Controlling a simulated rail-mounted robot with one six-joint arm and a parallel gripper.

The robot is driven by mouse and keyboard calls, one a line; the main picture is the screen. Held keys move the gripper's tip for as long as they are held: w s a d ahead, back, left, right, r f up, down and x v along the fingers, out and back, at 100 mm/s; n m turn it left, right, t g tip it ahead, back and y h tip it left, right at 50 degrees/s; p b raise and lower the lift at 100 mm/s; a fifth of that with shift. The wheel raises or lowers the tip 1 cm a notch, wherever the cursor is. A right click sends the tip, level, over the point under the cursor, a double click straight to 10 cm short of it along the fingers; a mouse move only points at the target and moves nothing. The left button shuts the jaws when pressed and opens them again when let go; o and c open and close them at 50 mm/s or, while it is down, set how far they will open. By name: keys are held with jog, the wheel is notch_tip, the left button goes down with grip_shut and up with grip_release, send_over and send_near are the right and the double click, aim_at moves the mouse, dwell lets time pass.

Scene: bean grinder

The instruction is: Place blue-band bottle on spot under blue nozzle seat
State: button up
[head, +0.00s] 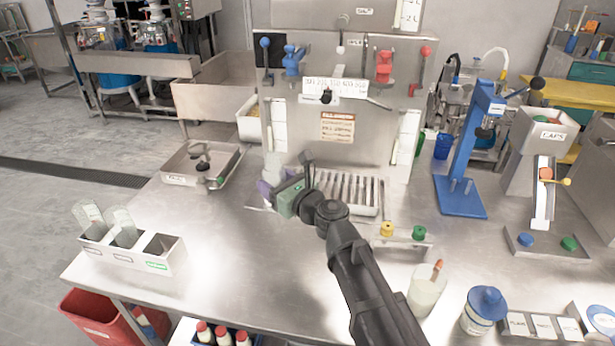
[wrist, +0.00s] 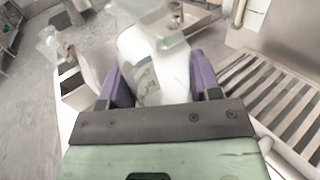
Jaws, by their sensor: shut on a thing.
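My gripper (head: 272,188), with purple fingers and a green body, is in front of the left part of the steel filling machine (head: 385,140). It is shut on a whitish, translucent bottle (head: 273,163), which also shows between the purple fingers in the wrist view (wrist: 165,72). The bottle carries a blurred bluish mark; a blue band cannot be made out clearly. The blue nozzle seat (head: 293,60) is high on the machine's left, above the bottle. The spot under it is largely hidden by my gripper and the bottle.
A slatted drip tray (head: 348,190) lies just right of my gripper. A steel tray (head: 195,178) lies left. A white rack (head: 165,262) with clear containers stands front left. A red nozzle seat (head: 384,66) is up right. Yellow and green caps (head: 387,229) lie front right.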

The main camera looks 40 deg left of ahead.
jog(key=w+a, duration=0.4)
jog(key=w, duration=0.4)
jog(key=w+a, duration=0.4)
jog(key=w, duration=0.5)
jog(key=f+b, duration=0.7)
jog(key=shift+w+a+f+b, duration=0.15)
jog(key=shift+w+f+b, duration=0.15)
jog(key=shift+w, duration=0.1)
jog(key=shift+w+r, duration=0.1)
jog(key=shift+w, duration=0.05)
jog(key=shift+r+p, duration=0.2)
jog(key=shift+p, duration=0.1)
jog(key=shift+f, duration=0.2)
jog(key=o, duration=0.9)
jog(key=shift+r, duration=0.15)
